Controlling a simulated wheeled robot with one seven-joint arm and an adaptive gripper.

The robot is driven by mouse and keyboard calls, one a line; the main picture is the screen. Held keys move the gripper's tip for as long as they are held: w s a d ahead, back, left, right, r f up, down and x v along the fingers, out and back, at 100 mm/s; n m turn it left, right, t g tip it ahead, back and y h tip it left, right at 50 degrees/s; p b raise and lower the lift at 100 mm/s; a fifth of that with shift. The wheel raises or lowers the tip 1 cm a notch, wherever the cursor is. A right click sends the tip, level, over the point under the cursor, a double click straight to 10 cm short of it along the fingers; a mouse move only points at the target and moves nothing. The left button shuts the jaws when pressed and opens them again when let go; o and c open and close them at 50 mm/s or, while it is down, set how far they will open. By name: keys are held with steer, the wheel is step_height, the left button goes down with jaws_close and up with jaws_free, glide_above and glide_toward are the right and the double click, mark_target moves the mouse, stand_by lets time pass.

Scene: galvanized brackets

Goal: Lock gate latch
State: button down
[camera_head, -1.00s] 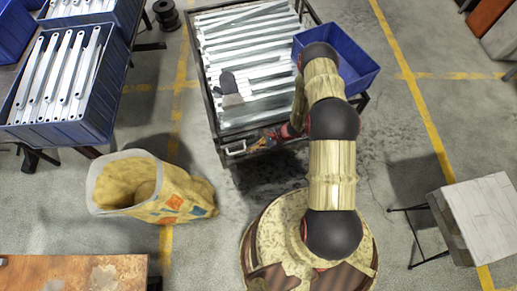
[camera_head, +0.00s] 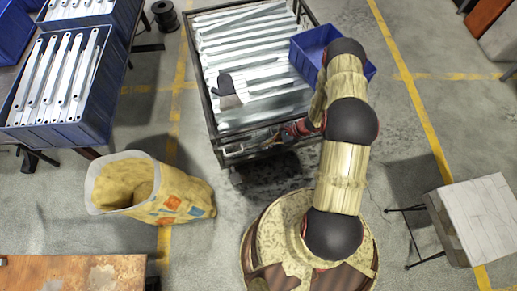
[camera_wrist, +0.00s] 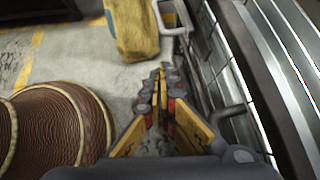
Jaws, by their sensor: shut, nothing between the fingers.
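The metal-framed cart (camera_head: 214,128) stands at the top middle in the head view, loaded with galvanized brackets. A small pale loop handle, which looks like the latch (camera_head: 234,150), is at the left of its near side. It shows more clearly in the wrist view (camera_wrist: 172,31), beyond my fingertips and apart from them. My gripper (camera_head: 270,139) is at the cart's near side, to the right of the loop. In the wrist view, my gripper (camera_wrist: 161,72) is shut and empty, with the cart's dark bars close on its right. Whether the latch is locked cannot be told.
A dark glove (camera_head: 228,92) lies on the brackets. A blue bin (camera_head: 345,78) is at the cart's right side, partly behind my arm. A yellow sack (camera_head: 165,195) stands on the floor at left. Blue crates (camera_head: 70,135) are at upper left, a pale box (camera_head: 478,220) at right.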

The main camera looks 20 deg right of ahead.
steer(key=shift+p+v, duration=0.3)
steer(key=shift+v, duration=1.55)
steer(key=s+a+r+n+g, duration=0.1)
steer(key=s+a+n+g, duration=0.1)
steer(key=s, duration=0.4)
steer(key=s+r+n+g+h, duration=0.1)
steer(key=s+r+n+h, duration=0.35)
steer(key=r, duration=1.25)
steer(key=s+r+n+g+h, duration=0.15)
steer(key=r+n, duration=0.65)
steer(key=r, duration=0.9)
steer(key=s+a+r+n+t+h, duration=0.1)
steer(key=s+a+r+n+t, duration=0.1)
steer(key=r, duration=0.6)
steer(key=s+a+r+n+t+h, duration=0.1)
steer(key=s+a+r+n+t, duration=0.1)
steer(key=r, duration=0.6)
steer(key=s+a+r+n+t, duration=0.2)
steer(key=s+r+t, duration=0.1)
steer(key=r, duration=0.5)
steer(key=shift+t+h, duration=0.35)
steer(key=shift+h, duration=0.05)
steer(key=shift+n, duration=0.25)
